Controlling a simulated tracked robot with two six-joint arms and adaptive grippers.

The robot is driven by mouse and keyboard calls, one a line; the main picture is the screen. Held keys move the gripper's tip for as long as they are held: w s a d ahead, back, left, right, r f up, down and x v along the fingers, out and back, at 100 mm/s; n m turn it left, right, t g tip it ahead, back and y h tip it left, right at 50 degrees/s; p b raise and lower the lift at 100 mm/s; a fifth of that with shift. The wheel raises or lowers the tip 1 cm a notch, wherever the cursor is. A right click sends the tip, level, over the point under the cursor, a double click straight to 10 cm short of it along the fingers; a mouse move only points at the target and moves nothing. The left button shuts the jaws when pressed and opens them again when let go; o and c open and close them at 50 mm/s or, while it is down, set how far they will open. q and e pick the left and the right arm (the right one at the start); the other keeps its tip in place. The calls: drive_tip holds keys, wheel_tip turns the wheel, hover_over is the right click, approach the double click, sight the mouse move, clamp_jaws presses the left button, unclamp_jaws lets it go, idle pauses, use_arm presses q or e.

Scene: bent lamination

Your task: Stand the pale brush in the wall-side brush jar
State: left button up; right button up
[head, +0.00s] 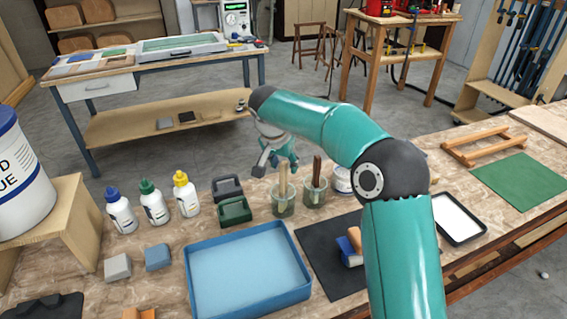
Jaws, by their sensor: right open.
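The pale brush (283,176) stands upright in the left one of two clear greenish brush jars (283,208), its handle up. The right jar (315,195) is beside it and holds a dark brown brush (317,170). I cannot tell which jar is the wall-side one. My right gripper (276,165) is open with its fingers pointing down, close to the top of the pale brush. I cannot tell whether it touches the brush. My left gripper is not in view.
A white tub (342,180) is beside the right jar, partly behind my right arm. Green and dark caddies (234,211) and several glue bottles (154,203) stand left of the jars. A blue tray (248,272) and a dark mat (325,238) lie in front.

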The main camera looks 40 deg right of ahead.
drive_tip(key=shift+r, duration=0.15)
drive_tip(key=v, duration=1.1)
drive_tip(key=shift+r, duration=0.25)
drive_tip(key=shift+s+a, duration=0.1)
idle(0.3)
